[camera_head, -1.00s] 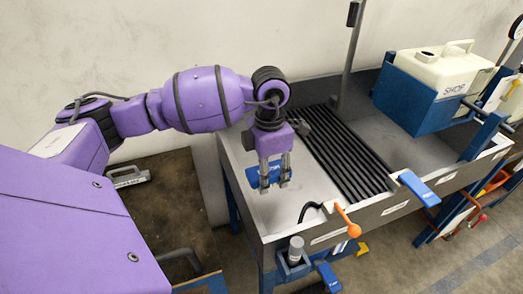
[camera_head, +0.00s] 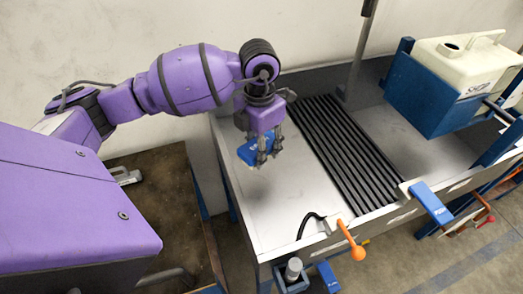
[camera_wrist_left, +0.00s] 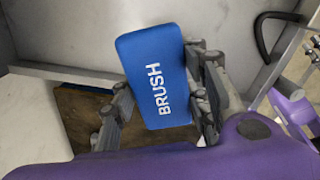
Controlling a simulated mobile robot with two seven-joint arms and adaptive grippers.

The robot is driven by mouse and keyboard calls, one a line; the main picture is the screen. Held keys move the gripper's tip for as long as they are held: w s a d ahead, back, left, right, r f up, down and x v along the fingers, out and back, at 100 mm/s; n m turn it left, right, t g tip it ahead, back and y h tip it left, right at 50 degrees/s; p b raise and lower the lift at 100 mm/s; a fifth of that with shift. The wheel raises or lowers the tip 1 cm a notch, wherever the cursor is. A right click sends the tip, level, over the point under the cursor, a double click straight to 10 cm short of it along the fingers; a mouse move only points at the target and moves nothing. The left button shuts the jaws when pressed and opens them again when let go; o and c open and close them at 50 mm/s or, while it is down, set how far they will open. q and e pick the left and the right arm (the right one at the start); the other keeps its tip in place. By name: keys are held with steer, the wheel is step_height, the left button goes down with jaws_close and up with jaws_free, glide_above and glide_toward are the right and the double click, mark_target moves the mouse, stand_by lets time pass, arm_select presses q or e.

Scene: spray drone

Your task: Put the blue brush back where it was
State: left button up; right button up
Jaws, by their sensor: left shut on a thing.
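The blue brush (camera_head: 256,150) is in my left gripper (camera_head: 263,158), above the left part of the grey sink tray (camera_head: 287,203). In the left wrist view the brush (camera_wrist_left: 157,78) shows its blue top with the word BRUSH, tilted slightly, between the two fingers of my left gripper (camera_wrist_left: 162,112). The gripper is shut on it. The brush's underside is hidden. My right gripper is in neither view.
Black slats (camera_head: 345,150) cover the tray's middle. A white jug (camera_head: 458,68) sits in a blue holder (camera_head: 432,98) at the right. An orange-handled lever (camera_head: 351,240), a blue lever (camera_head: 431,203) and a black hose (camera_head: 310,222) line the front edge. A post (camera_head: 359,48) stands behind.

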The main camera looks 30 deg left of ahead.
arm_select(q)
steer(key=w+a+f, duration=0.1)
steer(key=w+f, duration=0.1)
steer(key=w+a+f, duration=0.1)
steer(key=w+f, duration=0.1)
steer(key=w+a+f, duration=0.1)
steer(key=w+f, duration=0.1)
steer(key=f, duration=0.1)
steer(key=shift+w, duration=0.4)
steer(key=shift+f, duration=1.55)
steer(key=shift+f, duration=0.15)
steer(key=o, duration=1.1)
step_height(320, 180, up, 12)
